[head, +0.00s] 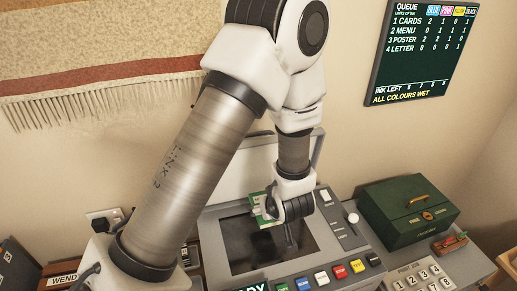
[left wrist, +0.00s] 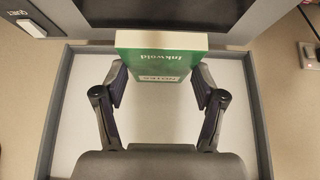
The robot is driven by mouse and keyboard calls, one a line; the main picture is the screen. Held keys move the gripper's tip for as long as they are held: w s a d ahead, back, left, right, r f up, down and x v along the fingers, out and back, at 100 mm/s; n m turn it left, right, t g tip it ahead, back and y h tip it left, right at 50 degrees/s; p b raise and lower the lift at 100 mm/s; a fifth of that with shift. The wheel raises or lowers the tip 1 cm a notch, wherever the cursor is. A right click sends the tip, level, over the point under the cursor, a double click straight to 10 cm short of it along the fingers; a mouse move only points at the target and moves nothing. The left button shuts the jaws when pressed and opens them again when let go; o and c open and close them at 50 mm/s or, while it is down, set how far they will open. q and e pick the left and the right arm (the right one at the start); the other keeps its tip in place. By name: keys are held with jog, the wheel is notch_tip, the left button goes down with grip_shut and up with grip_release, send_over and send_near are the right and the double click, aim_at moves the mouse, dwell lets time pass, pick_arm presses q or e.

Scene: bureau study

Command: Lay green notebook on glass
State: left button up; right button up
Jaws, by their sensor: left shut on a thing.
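My left gripper (head: 288,222) is shut on the green notebook (head: 260,203), above the glass (head: 243,250) of the copier. In the left wrist view the green notebook (left wrist: 160,62) stands between the two fingers (left wrist: 163,82), its cover lettered "Inkwold". The glass is a dark rectangle set in the grey machine top; in the wrist view its dark edge (left wrist: 150,18) shows beyond the notebook. In the head view my gripper and wrist hide part of the notebook and glass. Whether the notebook touches the glass is not clear. My right gripper is not in view.
The copier's pale lid (head: 238,160) is raised behind the glass. Coloured buttons (head: 340,271) line the front edge. A dark green box (head: 408,211) stands to the right, near a number keypad (head: 422,279). A queue screen (head: 420,50) hangs on the wall.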

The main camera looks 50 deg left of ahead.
aim_at(266, 233)
pick_arm(q)
jog(key=shift+s+f, duration=0.1)
jog(key=shift+f, duration=0.8)
jog(key=d+f, duration=0.1)
jog(key=s+d+f, duration=0.1)
jog(key=f, duration=0.1)
jog(key=shift+s+d, duration=0.1)
jog(key=shift+d, duration=0.25)
jog(key=f, duration=0.1)
jog(key=a+f, duration=0.1)
jog(key=f, duration=0.1)
jog(key=w+f+p, duration=0.1)
jog(key=shift+a+f, duration=0.15)
jog(key=shift+a, duration=0.15)
jog(key=shift+s, duration=0.1)
jog(key=shift+c, duration=0.6)
jog(key=shift+s+d+r, duration=0.15)
jog(key=shift+d+r, duration=0.05)
jog(key=shift+s+d+f, duration=0.1)
jog(key=shift+d+f, duration=0.05)
jog(key=shift+d, duration=0.1)
jog(key=o, duration=1.3)
jog(key=shift+a, duration=0.1)
jog(key=shift+o, duration=0.5)
jog(key=shift+w+a+f, duration=0.15)
jog(key=shift+w, duration=0.05)
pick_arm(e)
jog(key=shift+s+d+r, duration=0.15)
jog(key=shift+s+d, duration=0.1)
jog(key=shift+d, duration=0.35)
